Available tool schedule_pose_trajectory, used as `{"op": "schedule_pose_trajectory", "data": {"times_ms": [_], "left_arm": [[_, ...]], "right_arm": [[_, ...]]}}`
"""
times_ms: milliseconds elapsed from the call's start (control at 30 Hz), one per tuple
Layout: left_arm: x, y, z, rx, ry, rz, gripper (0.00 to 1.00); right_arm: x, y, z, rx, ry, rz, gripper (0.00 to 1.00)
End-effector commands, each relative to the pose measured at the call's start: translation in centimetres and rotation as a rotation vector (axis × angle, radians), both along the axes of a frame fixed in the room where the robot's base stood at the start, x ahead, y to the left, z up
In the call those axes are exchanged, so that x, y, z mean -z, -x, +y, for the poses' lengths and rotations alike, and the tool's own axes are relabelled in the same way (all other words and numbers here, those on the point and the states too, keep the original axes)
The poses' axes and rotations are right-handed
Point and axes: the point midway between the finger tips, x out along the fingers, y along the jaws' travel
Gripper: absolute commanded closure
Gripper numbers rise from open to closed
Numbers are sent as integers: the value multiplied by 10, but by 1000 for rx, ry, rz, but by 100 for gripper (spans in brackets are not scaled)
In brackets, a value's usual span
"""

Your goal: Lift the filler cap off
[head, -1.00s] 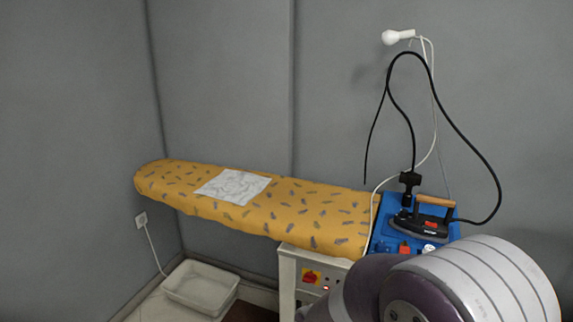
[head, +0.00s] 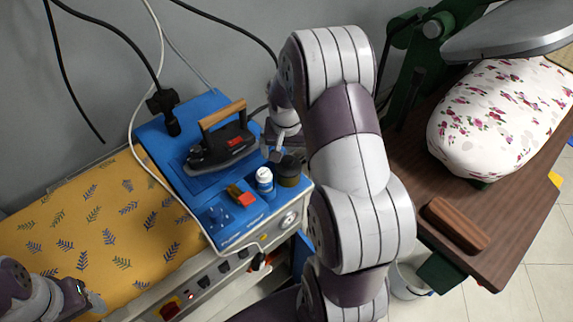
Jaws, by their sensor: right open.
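A dark, round filler cap (head: 289,169) sits near the right corner of the blue top of the ironing station (head: 208,197). My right gripper (head: 276,151) reaches down just behind and left of the cap, between it and the iron. Its jaws are open with nothing in them. The fingers lie close to the cap's upper edge; I cannot tell if they touch it. My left gripper (head: 88,299) shows at the lower left edge over the yellow board, and its jaws are hard to make out.
An iron (head: 220,144) with a wooden handle rests left of my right gripper. Cables hang behind. A wooden table (head: 508,232) with a floral press pad (head: 500,120) stands right.

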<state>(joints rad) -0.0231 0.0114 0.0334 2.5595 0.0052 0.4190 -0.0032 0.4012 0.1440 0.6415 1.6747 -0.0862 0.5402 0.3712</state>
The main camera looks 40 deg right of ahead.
Motion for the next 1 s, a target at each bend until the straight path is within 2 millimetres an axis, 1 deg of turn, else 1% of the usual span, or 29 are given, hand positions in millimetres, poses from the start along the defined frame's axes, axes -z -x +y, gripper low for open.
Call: {"op": "schedule_pose_trajectory", "data": {"times_ms": [100, 167, 300, 400, 600, 633, 667, 700, 767, 800, 1000], "left_arm": [[-2, 0, 0, 0, 0, 1, 40], [-5, 0, 0, 0, 0, 0, 40], [-8, 0, 0, 0, 0, 0, 40], [-9, 0, 0, 0, 0, 0, 40], [-8, 0, 0, 0, 0, 0, 40], [-8, 0, 0, 0, 0, 0, 40], [-8, 0, 0, 0, 0, 0, 40], [-8, 0, 0, 0, 0, 0, 40], [-8, 0, 0, 0, 0, 0, 40], [-8, 0, 0, 0, 0, 0, 40], [-8, 0, 0, 0, 0, 0, 40]], "right_arm": [[4, -1, -1, 0, -1, 2, 0], [14, -2, -2, -1, -2, 5, 0], [40, -7, -5, 0, -1, 3, 0], [50, -8, -6, 0, -1, 2, 0], [51, -8, -6, -1, -1, -1, 0], [51, -8, -6, -1, -1, -1, 6], [51, -8, -6, -1, -1, -1, 16], [51, -8, -6, -1, -1, -1, 29], [51, -8, -6, -1, -1, -1, 49], [51, -8, -6, -1, -1, -1, 53], [50, -8, -6, -1, 0, -1, 54]]}}
